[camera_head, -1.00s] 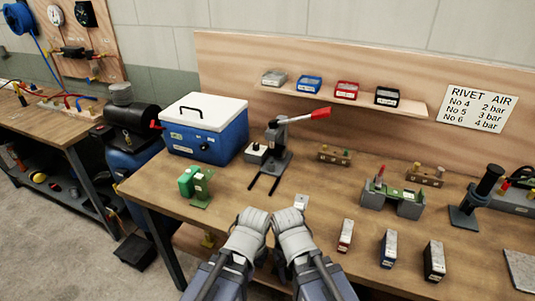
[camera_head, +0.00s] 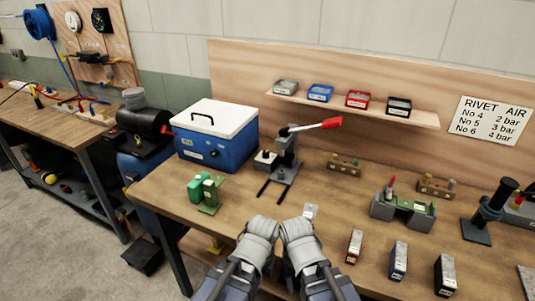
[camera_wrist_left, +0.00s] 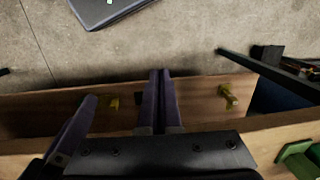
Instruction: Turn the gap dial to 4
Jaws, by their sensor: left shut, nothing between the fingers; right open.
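No dial with readable numbers shows, so I cannot tell for certain which part is the gap dial. A lever tool (camera_head: 287,160) with a red handle stands at the back of the workbench. A small pale box (camera_head: 265,160) with a dark top part stands at its left side. My left gripper (camera_head: 262,224) and right gripper (camera_head: 296,226) are side by side at the bench's front edge, apart from the tool. In the left wrist view the left fingers (camera_wrist_left: 162,100) are together with nothing between them. The right gripper is open; its fingertips are hard to make out.
A blue cooler box (camera_head: 215,150) with a white lid stands left of the lever tool. A green part (camera_head: 205,192) lies nearer. Several small boxes, one of them red (camera_head: 354,246), stand at the front right.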

